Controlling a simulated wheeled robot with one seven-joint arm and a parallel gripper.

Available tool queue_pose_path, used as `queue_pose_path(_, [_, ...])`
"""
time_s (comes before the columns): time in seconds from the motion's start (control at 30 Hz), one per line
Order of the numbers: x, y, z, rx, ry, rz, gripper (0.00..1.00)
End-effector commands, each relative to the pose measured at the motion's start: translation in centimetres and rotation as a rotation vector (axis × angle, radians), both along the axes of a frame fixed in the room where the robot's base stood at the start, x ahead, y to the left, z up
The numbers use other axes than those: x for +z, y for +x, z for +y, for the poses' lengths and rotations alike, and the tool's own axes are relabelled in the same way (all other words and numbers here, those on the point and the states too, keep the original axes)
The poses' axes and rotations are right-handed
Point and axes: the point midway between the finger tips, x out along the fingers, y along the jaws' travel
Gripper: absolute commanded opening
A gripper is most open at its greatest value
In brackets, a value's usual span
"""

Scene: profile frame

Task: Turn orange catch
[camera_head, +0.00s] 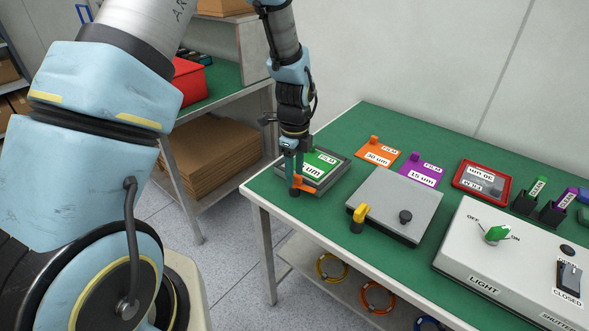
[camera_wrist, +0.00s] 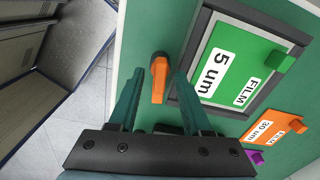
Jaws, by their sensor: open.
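The orange catch (camera_wrist: 159,80) is a small lever on a dark round base beside the dark frame (camera_wrist: 181,92) that holds the green 5 um film plate (camera_wrist: 235,66). In the wrist view it lies between my two open fingers, near their tips; I cannot tell whether either finger touches it. In the head view my gripper (camera_head: 293,170) points down at the near left corner of the table, over the orange catch (camera_head: 302,184). The fingers hide part of the catch and of the green plate there.
A grey lidded box (camera_head: 394,205) with a yellow catch (camera_head: 360,213) stands to the right. Orange (camera_head: 378,153) and purple (camera_head: 422,170) film plates lie behind it. A red tray (camera_head: 481,182) and a white control box (camera_head: 512,262) are farther right. The green table's left edge is close.

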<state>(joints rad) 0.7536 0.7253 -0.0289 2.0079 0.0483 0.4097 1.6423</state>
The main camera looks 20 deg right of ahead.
Motion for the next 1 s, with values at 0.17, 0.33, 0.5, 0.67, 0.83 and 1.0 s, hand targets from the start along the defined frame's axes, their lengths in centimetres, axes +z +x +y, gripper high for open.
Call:
queue_pose_path(0.17, [-0.24,0.03,-0.02,0.001,-0.002,-0.001,0.49])
queue_pose_path(0.33, [-0.23,0.03,-0.01,0.001,-0.001,-0.001,0.44])
queue_pose_path(0.5, [-0.22,0.03,0.0,0.001,-0.001,-0.001,0.25])
queue_pose_path(0.67, [-0.21,0.04,0.0,0.001,-0.001,-0.001,0.07])
queue_pose_path(0.83, [-0.2,0.04,0.0,0.001,-0.001,-0.001,0.0])
queue_pose_path(1.0, [-0.2,0.04,0.0,0.001,-0.001,-0.001,0.0])
